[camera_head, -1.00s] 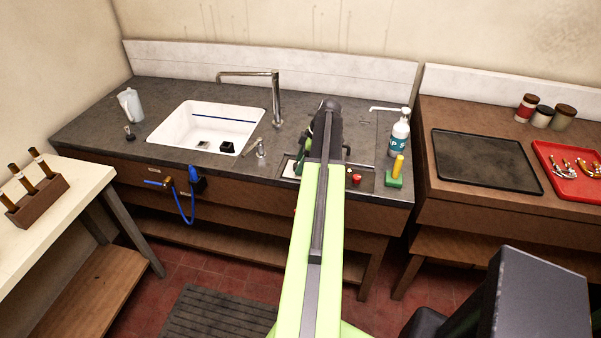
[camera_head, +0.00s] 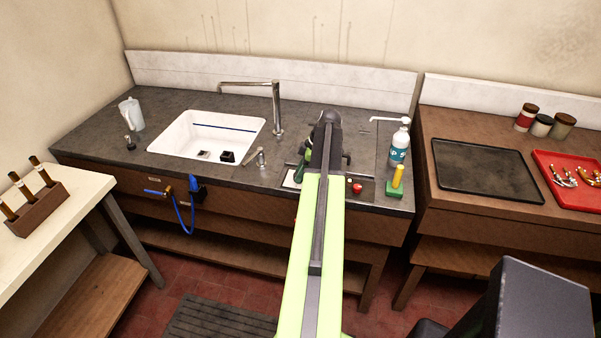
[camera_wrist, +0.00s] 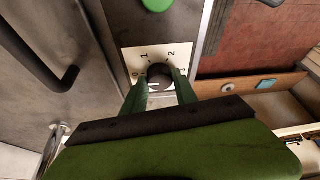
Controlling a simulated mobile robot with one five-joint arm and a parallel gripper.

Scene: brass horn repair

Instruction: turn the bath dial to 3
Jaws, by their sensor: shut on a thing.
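The bath dial shows in the wrist view as a dark round knob (camera_wrist: 160,71) on a white plate (camera_wrist: 157,52). The plate carries 0 at the left, 1 and 2 along the top, and 3 at the right, partly covered by a finger. My gripper (camera_wrist: 161,82) is shut on the knob, with one green finger on each side. A small pale mark shows low on the knob; I cannot tell which number the dial is set to. In the head view my arm reaches over the control panel (camera_head: 366,190) at the counter's front and hides the dial.
A green button (camera_wrist: 157,4) sits beyond the plate. The white sink (camera_head: 180,140) lies left.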

